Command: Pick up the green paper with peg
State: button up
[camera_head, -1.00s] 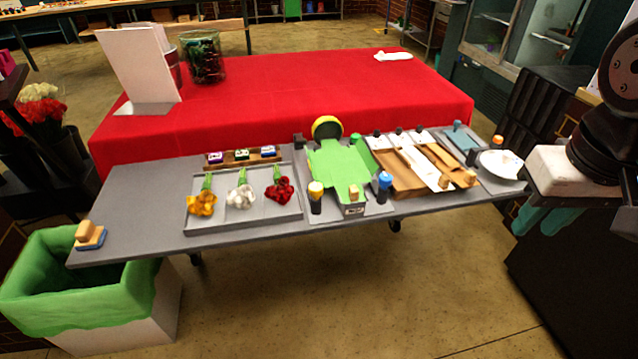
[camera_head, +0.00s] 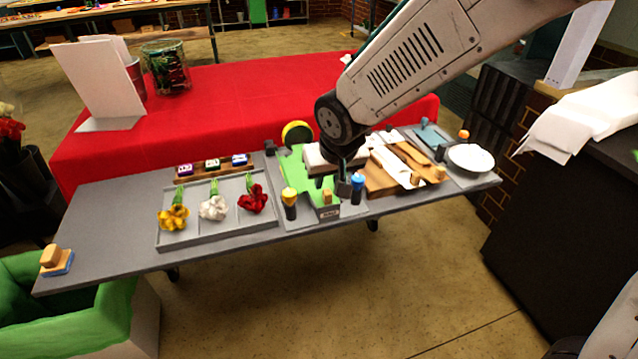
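The green paper (camera_head: 291,169) lies on a grey stand near the middle of the grey table, and its right part is hidden behind my arm. A small wooden peg (camera_head: 327,197) stands at the front edge of the stand. My gripper (camera_head: 332,185) is over the right part of the green paper, just behind the peg. Its pale body covers part of the paper. The fingers are small and dark here, so I cannot tell their gap or whether they touch anything.
A yellow-topped bottle (camera_head: 289,203) and a blue-topped bottle (camera_head: 357,188) flank the peg closely. A grey tray (camera_head: 200,236) with yellow, white and red flowers lies left. Wooden boards (camera_head: 380,180) and a white bowl (camera_head: 471,158) are right. A red-covered table (camera_head: 230,95) stands behind.

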aim_at(327, 191)
jog(key=x, duration=0.5)
jog(key=shift+d+f, duration=0.1)
jog(key=shift+d, duration=0.1)
jog(key=shift+s, duration=0.1)
grip_shut()
